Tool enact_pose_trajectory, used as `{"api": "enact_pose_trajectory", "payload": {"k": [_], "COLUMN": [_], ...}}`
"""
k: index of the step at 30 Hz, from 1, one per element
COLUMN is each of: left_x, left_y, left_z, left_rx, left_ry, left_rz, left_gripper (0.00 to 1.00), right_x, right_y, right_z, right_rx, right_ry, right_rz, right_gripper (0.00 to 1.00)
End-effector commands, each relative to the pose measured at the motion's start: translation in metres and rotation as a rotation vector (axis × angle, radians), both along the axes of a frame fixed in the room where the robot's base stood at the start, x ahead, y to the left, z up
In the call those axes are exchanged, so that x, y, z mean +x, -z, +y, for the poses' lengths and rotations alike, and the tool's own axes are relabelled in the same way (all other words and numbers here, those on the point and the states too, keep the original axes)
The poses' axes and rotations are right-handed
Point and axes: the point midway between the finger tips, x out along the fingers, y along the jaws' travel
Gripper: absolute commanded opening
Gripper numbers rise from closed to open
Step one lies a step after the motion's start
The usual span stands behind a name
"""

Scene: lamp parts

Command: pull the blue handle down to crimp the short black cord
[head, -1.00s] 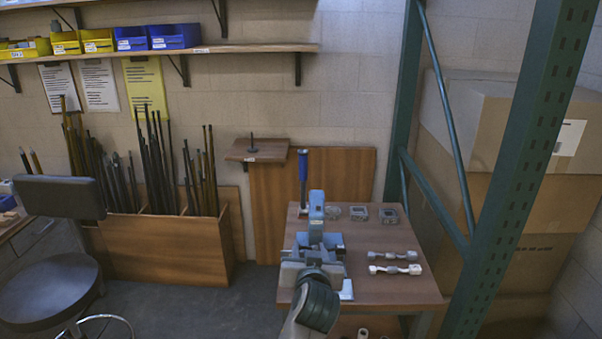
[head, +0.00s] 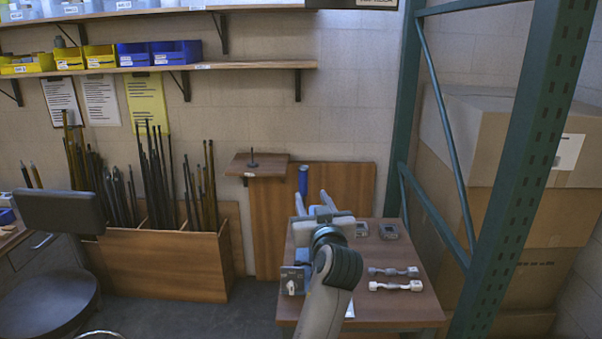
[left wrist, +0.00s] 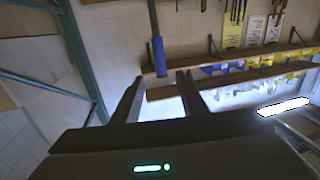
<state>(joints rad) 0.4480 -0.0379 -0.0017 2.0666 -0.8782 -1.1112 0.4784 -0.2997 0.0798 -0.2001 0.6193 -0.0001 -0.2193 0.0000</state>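The blue handle (head: 303,180) stands upright on the crimping press at the table's back left; it also shows in the left wrist view (left wrist: 159,57). The press body (head: 300,257) is partly hidden behind my left arm. My left gripper (head: 312,198) is open, with its fingers pointing at the handle. In the left wrist view the handle's end lies just beyond and between the two fingertips, seemingly not touched. A short cord with a dark middle and a white end (head: 393,271) lies on the table; I cannot tell if another cord sits in the press. My right gripper is out of view.
A white cord piece (head: 397,286) and small clear boxes (head: 388,231) lie on the wooden table (head: 415,309). A green rack post (head: 510,190) and cardboard boxes stand to the right. A small wall shelf (head: 257,168) is left of the handle.

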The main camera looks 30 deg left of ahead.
Motion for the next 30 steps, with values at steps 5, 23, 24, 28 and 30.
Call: {"api": "enact_pose_trajectory", "payload": {"k": [5,23,24,28,30], "left_x": [0.009,0.081,0.086,0.102,0.109], "left_y": [-0.002,-0.004,-0.003,-0.004,-0.003], "left_z": [0.009,0.076,0.081,0.094,0.101], "left_rx": [0.003,0.002,0.002,0.002,0.001], "left_ry": [-0.001,-0.002,-0.002,-0.001,-0.001], "left_rz": [0.003,0.003,0.005,0.003,0.004], "left_gripper": [0.39,0.39,0.39,0.39,0.39], "right_x": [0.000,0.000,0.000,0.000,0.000], "right_y": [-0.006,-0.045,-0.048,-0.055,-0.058], "right_z": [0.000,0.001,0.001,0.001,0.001], "right_rx": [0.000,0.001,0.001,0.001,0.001], "right_ry": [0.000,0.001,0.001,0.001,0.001], "right_rz": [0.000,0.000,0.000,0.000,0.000], "right_gripper": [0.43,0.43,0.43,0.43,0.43]}}
